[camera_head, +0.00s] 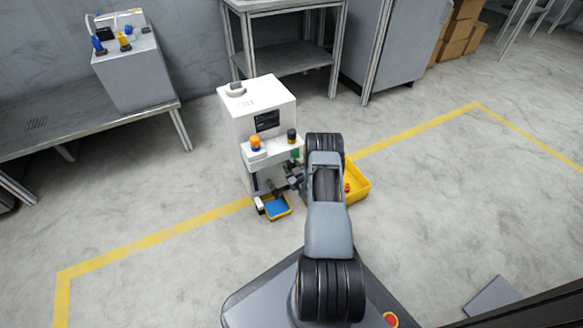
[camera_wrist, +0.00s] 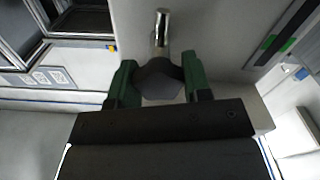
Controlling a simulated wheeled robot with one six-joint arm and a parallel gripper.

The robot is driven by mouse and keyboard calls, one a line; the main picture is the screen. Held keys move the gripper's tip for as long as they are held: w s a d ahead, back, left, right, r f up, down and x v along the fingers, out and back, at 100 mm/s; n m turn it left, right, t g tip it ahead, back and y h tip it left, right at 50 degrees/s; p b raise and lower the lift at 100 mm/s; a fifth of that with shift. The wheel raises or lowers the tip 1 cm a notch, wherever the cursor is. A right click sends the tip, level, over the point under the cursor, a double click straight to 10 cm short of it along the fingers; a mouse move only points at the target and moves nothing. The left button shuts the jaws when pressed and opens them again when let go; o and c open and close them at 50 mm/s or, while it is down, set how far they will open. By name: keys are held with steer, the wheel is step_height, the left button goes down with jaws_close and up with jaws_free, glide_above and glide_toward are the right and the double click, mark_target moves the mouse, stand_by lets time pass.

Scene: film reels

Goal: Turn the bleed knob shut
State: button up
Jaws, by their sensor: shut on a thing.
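In the wrist view, a dark rounded knob (camera_wrist: 159,76) sits between the two green fingers of my gripper (camera_wrist: 158,84). The fingers touch it on both sides, so the gripper is shut on it. A shiny metal stem (camera_wrist: 161,27) stands out beyond the knob along a pale panel. I cannot read the knob's turn angle or any mark on it. In the head view, my arm reaches to the front of a white machine (camera_head: 245,108), low on its right side. The knob is hidden there behind the arm.
A yellow bin (camera_head: 358,187) is to the right. The floor at left is clear.

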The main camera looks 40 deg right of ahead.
steer(key=m, duration=0.5)
steer(key=shift+f+m, duration=0.1)
steer(key=shift+m, duration=0.3)
steer(key=m, duration=0.5)
steer(key=shift+s+d+m, duration=0.1)
steer(key=shift+m, duration=0.2)
steer(key=m, duration=0.6)
steer(key=shift+f, duration=0.1)
steer(key=m, duration=0.5)
steer(key=shift+f+m, duration=0.1)
steer(key=shift+m, duration=0.2)
steer(key=o, duration=0.9)
steer(key=shift+d, duration=0.1)
